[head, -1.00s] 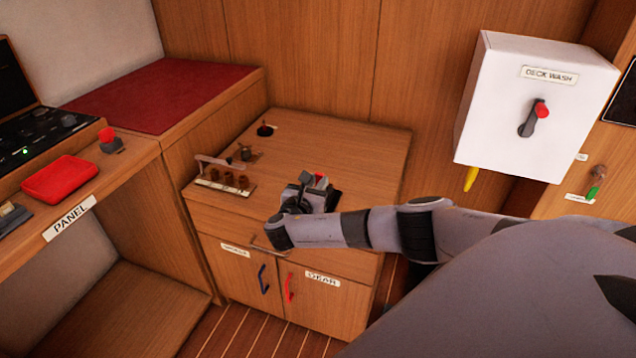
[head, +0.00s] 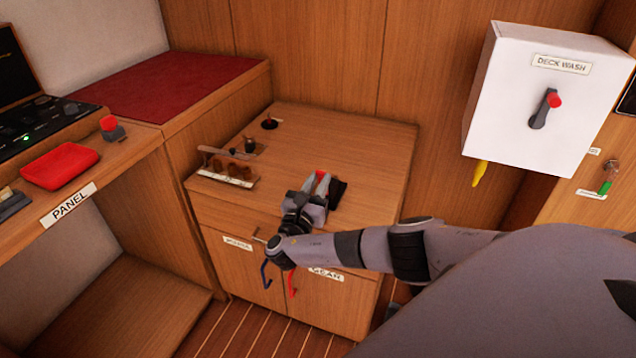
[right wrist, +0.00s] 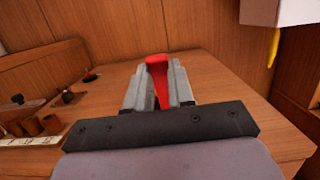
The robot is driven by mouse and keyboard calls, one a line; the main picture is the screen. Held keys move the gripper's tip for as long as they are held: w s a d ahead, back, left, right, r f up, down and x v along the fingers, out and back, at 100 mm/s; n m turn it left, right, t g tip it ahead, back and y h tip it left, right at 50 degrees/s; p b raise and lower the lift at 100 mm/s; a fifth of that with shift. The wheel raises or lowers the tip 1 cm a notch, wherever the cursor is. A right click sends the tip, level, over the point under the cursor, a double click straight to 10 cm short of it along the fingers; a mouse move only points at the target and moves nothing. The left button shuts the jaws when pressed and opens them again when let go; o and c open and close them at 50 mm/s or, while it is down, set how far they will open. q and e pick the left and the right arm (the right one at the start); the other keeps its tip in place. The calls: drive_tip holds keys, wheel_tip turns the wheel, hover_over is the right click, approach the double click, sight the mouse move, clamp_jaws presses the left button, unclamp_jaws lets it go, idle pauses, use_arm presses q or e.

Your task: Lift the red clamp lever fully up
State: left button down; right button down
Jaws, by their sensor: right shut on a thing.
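The red clamp lever (right wrist: 157,68) stands between the two grey fingers of my right gripper (right wrist: 157,85) in the right wrist view, with its wide end near the fingertips. In the head view only a small bit of its red (head: 321,174) shows between the fingers. My right gripper (head: 316,186) is shut on it, above the cabinet top. A dark block (head: 338,188) shows just right of the fingers. The fingers hide the lever's lower part, and I cannot tell its exact angle. My left gripper is not in view.
The wooden cabinet top (head: 370,150) is clear behind and to the right of my gripper. A rack with brown pieces (head: 228,172) stands at its left. A white DECK WASH box (head: 530,100) hangs at the right. A red tray (head: 60,165) lies on the panel desk.

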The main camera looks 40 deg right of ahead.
drive_tip(key=c, duration=1)
unclamp_jaws()
drive_tip(key=shift+d, duration=0.1)
drive_tip(key=shift+o, duration=0.2)
drive_tip(key=v, duration=0.7)
drive_tip(key=shift+p, duration=0.3)
